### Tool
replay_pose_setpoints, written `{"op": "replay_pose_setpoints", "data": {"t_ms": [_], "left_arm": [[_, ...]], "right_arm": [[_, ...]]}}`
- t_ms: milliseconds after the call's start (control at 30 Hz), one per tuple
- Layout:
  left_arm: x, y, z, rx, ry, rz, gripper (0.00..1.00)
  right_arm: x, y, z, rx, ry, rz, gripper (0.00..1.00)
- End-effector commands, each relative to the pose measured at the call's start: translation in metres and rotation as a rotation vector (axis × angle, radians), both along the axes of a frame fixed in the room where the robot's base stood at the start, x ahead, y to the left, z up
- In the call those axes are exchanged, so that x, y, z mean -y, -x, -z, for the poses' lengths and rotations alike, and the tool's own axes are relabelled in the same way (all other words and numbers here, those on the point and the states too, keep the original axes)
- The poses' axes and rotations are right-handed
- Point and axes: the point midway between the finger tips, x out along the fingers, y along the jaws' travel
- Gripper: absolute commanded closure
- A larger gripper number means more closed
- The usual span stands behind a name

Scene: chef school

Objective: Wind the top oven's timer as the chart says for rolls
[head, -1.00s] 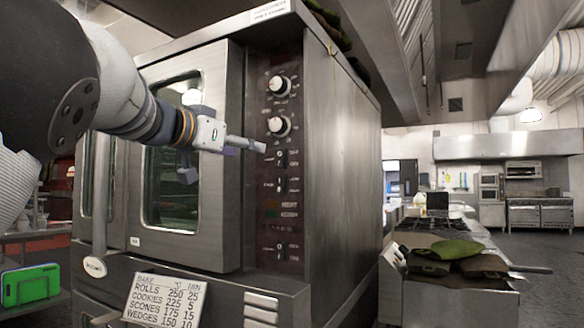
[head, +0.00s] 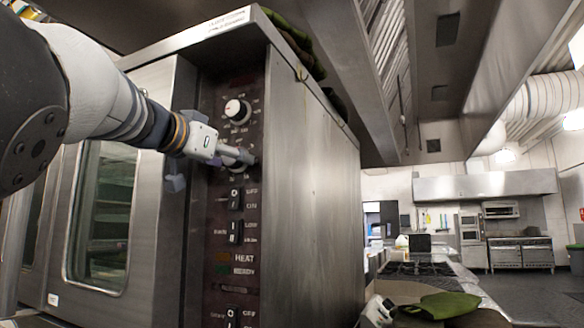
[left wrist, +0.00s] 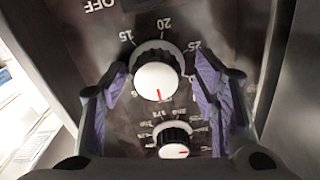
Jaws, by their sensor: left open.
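The oven (head: 312,190) has a dark control panel (head: 222,200) with white knobs. Its upper knob (head: 237,110) is in plain view in the head view. My left gripper (head: 240,156) is at the knob below, mostly hiding it. In the left wrist view my left gripper (left wrist: 160,82) is open, its purple-padded fingers on either side of a timer knob (left wrist: 157,80). Gaps show beside the knob. Its dial reads 15, 20 and 25; its red mark points toward the picture's bottom. A second knob (left wrist: 174,138) has finer print. The chart is out of view now.
Labelled switches (head: 235,200) run down the panel below the gripper. The oven door window (head: 100,215) is to the left. Cloths lie on the oven top, and a green cloth (head: 445,304) on the counter at right. Open floor shows far right.

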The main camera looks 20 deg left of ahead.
Motion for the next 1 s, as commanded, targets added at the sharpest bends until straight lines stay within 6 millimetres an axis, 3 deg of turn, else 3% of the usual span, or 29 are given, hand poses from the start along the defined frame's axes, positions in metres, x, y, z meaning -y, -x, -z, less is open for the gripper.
{"op": "replay_pose_setpoints", "data": {"t_ms": [67, 100, 300, 667, 1000], "left_arm": [[0.0004, 0.0003, -0.0005, 0.001, 0.0, 0.001, 0.45], [0.0004, 0.0003, -0.0005, 0.001, 0.0, 0.001, 0.49], [0.0005, -0.0001, 0.0002, 0.0, 0.0, 0.001, 0.93], [0.0005, -0.0012, 0.002, 0.0, -0.046, 0.001, 0.93], [0.0009, -0.0019, 0.0037, 0.017, -0.294, 0.002, 0.93]], "right_arm": [[0.0001, 0.0004, -0.0002, -0.001, 0.0, 0.0, 1.0], [0.0002, 0.0005, -0.0002, -0.001, 0.0, 0.0, 1.0], [0.0002, 0.0005, -0.0001, -0.001, 0.0, 0.0, 1.0], [0.0002, 0.0006, 0.0002, -0.002, 0.0, 0.0, 1.0], [0.0002, 0.0008, 0.0003, -0.002, 0.0, 0.0, 1.0]]}}
